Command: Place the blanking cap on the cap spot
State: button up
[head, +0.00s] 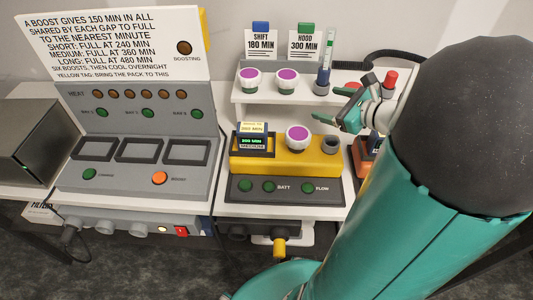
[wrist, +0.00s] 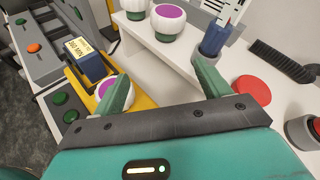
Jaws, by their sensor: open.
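My gripper (wrist: 165,85) is open and empty, with its two green fingers spread above the white shelf. A red-topped piece with a grey ring (wrist: 303,132) is at the right edge of the wrist view. I cannot tell for sure which thing is the blanking cap. A yellow capped stub (head: 280,246) sticks out below the bench front.
The yellow unit (head: 248,166) holds a battery pack (head: 252,140), a purple-topped canister (head: 297,138) and a grey round port (head: 331,145). Purple-topped canisters (head: 249,79) and a blue holder (head: 322,80) stand on the shelf. A grey charger (head: 140,177) is at left.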

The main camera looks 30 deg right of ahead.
jog(key=a+n, duration=0.1)
jog(key=a, duration=0.1)
jog(key=a+n+g+y, duration=0.1)
jog(key=a+n, duration=0.1)
jog(key=a, duration=0.1)
jog(key=a+r+n+g+y, duration=0.1)
jog(key=a+n, duration=0.1)
jog(key=a, duration=0.1)
jog(key=shift+w+a, duration=0.15)
jog(key=shift+a, duration=0.1)
jog(key=s+a+r+n+g+h, duration=0.1)
jog(key=s+a+n+g+h, duration=0.1)
jog(key=s+a+n, duration=0.3)
jog(key=s+a+r+n+g+h, duration=0.1)
jog(key=s+a+n+g+h, duration=0.2)
jog(key=a+n, duration=0.9)
jog(key=s+n, duration=0.3)
jog(key=n, duration=0.4)
jog(key=shift+s+r+g+h, duration=0.3)
jog(key=shift+g, duration=0.1)
jog(key=shift+d, duration=0.1)
jog(key=c, duration=0.9)
jog(key=shift+d, duration=0.15)
